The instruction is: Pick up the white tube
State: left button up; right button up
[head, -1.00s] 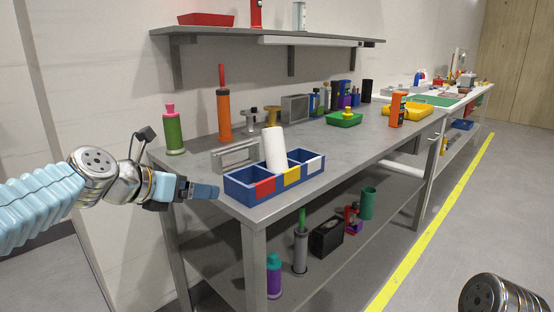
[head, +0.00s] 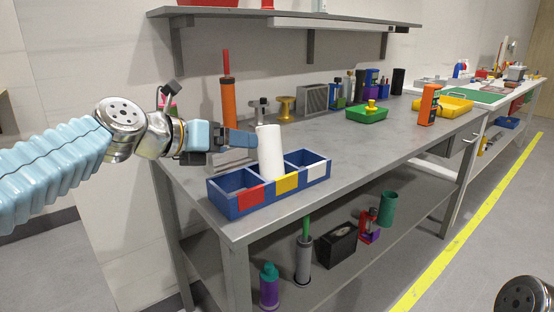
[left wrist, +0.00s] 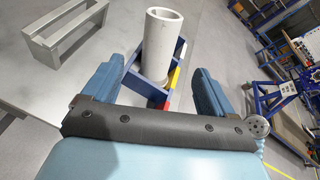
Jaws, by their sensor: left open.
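The white tube (head: 270,152) stands slightly tilted in the middle compartment of the blue three-part bin (head: 235,207) on the grey workbench. In the left wrist view the white tube (left wrist: 157,50) is hollow, its open end towards the camera. My left gripper (head: 250,138) is just left of the tube's upper part in the head view. In the left wrist view my left gripper (left wrist: 158,85) is open, one finger on each side of the picture, with the tube ahead in the gap. Whether the fingers reach around the tube is unclear. My right gripper is not in view.
The bin's front has red, yellow and white panels. A grey metal frame (left wrist: 65,30) stands on the bench beside the bin. An orange bottle-like object (head: 228,100) stands behind the arm. The bench right of the bin (head: 370,145) is clear.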

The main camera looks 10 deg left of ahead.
aim_at(261, 145)
pick_arm(q)
jog(key=x, duration=1.1)
jog(key=shift+f, duration=0.1)
jog(key=c, duration=1.2)
jog(key=shift+c, duration=0.2)
